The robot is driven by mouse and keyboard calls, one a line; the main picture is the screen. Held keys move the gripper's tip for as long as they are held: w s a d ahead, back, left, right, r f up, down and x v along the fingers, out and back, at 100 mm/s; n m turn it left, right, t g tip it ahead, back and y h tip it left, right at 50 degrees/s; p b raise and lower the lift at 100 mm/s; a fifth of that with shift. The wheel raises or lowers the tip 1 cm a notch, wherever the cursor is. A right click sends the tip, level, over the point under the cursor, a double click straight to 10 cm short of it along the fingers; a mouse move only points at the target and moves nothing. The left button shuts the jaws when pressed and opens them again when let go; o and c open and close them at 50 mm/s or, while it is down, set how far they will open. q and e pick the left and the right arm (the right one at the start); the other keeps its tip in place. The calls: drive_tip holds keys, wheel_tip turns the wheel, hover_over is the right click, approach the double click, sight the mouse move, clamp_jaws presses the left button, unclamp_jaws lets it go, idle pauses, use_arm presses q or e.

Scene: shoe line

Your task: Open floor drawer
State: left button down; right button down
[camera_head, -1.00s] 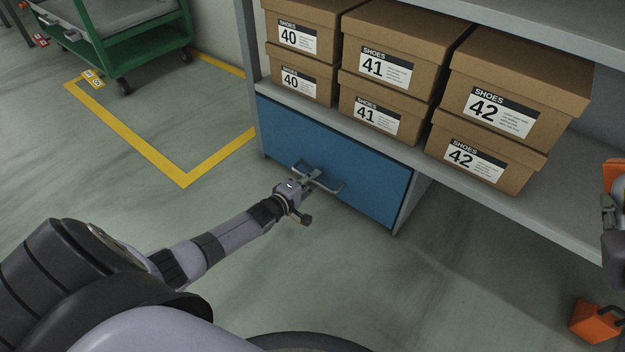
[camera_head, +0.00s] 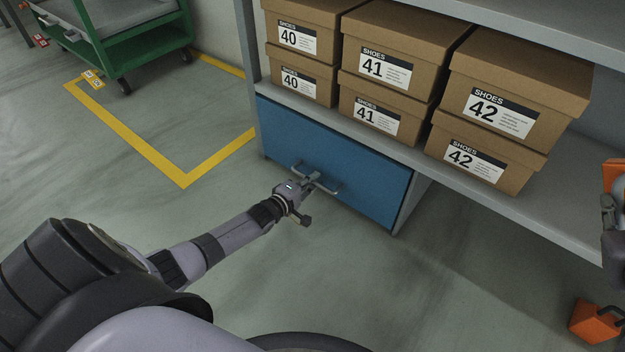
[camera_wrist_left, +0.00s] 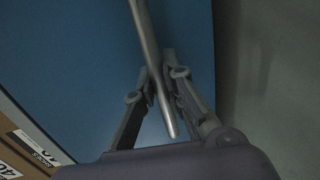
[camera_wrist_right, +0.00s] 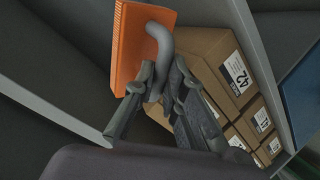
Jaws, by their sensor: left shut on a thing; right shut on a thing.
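The blue floor drawer (camera_head: 340,172) sits under the shelf, low down. Its grey bar handle (camera_head: 328,188) runs across the front. My left gripper (camera_head: 311,181) is at the handle. In the left wrist view the handle bar (camera_wrist_left: 150,60) passes between the fingers of my left gripper (camera_wrist_left: 160,98), which are shut on it. At the right edge of the head view my right gripper is only partly visible. In the right wrist view my right gripper (camera_wrist_right: 158,95) is shut on the grey curved handle of an orange object (camera_wrist_right: 135,45).
Several brown shoe boxes (camera_head: 385,70) stand stacked on the shelf above the drawer. A green cart (camera_head: 125,45) stands at the back left, by yellow floor tape (camera_head: 140,148). An orange block (camera_head: 592,322) is at the lower right. Floor in front of the drawer is clear.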

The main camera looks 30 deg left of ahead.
use_arm(q)
drive_tip(key=f+p+v, duration=0.2)
drive_tip(key=p+v, duration=0.3)
drive_tip(key=v, duration=0.8)
drive_tip(key=s+f+p+v, duration=0.1)
drive_tip(key=f+p+v, duration=0.2)
drive_tip(key=v, duration=0.9)
drive_tip(key=shift+s+a+p, duration=0.25)
drive_tip(key=shift+s+p, duration=0.15)
drive_tip(key=shift+p, duration=0.5)
drive_tip(key=shift+f, duration=0.1)
drive_tip(key=c, duration=1.7)
unclamp_jaws()
drive_tip(key=shift+o, duration=0.2)
drive_tip(key=v, duration=1.2)
drive_tip(key=shift+a, duration=0.1)
